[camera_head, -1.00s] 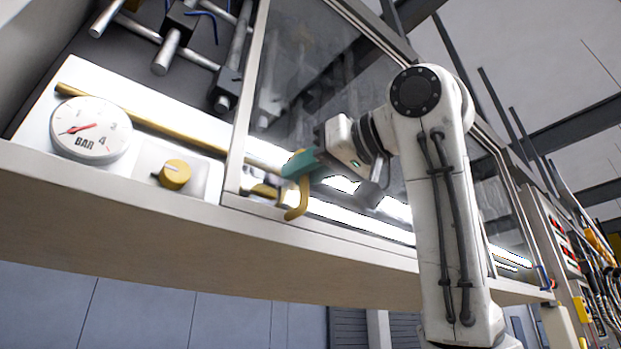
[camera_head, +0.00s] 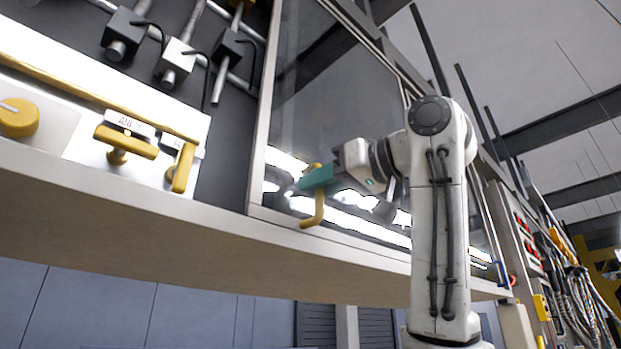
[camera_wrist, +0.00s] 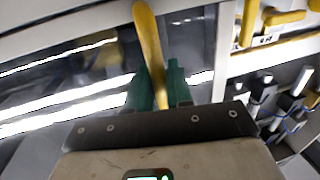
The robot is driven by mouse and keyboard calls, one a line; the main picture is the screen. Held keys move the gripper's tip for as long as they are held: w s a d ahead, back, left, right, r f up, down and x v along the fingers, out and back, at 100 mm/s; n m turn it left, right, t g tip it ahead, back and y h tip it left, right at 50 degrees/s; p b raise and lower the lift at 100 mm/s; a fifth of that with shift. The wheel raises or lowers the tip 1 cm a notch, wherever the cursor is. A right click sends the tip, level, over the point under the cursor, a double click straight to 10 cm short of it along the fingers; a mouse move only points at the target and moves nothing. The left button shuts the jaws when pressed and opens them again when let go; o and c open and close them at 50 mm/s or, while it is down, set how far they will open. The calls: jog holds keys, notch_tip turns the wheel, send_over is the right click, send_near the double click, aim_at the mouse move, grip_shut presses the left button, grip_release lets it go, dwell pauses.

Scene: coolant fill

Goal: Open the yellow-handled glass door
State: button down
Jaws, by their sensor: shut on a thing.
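The glass door (camera_head: 335,95) is a pane in a pale metal frame, covering the right part of the cabinet front in the head view. Its curved yellow handle (camera_head: 313,216) sits near the lower left of the pane. My gripper (camera_head: 315,179), with green fingers, is shut on this handle. In the wrist view the handle (camera_wrist: 148,38) passes between the two green fingers (camera_wrist: 155,88) of my gripper. The fingers hide part of the handle.
The uncovered cabinet interior left of the door shows a yellow knob (camera_head: 18,118), a yellow lever (camera_head: 127,141) and a second yellow handle (camera_head: 182,168). A pale ledge (camera_head: 120,215) runs below. Hoses and cables (camera_head: 580,275) hang at the right.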

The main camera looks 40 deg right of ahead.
jog(key=shift+d, duration=0.15)
jog(key=c, duration=1.2)
grip_release()
jog(key=shift+s, duration=0.1)
jog(key=b+v, duration=0.3)
jog(key=v, duration=0.7)
jog(key=shift+s+b, duration=0.25)
jog(key=shift+b, duration=0.1)
jog(key=shift+d, duration=0.1)
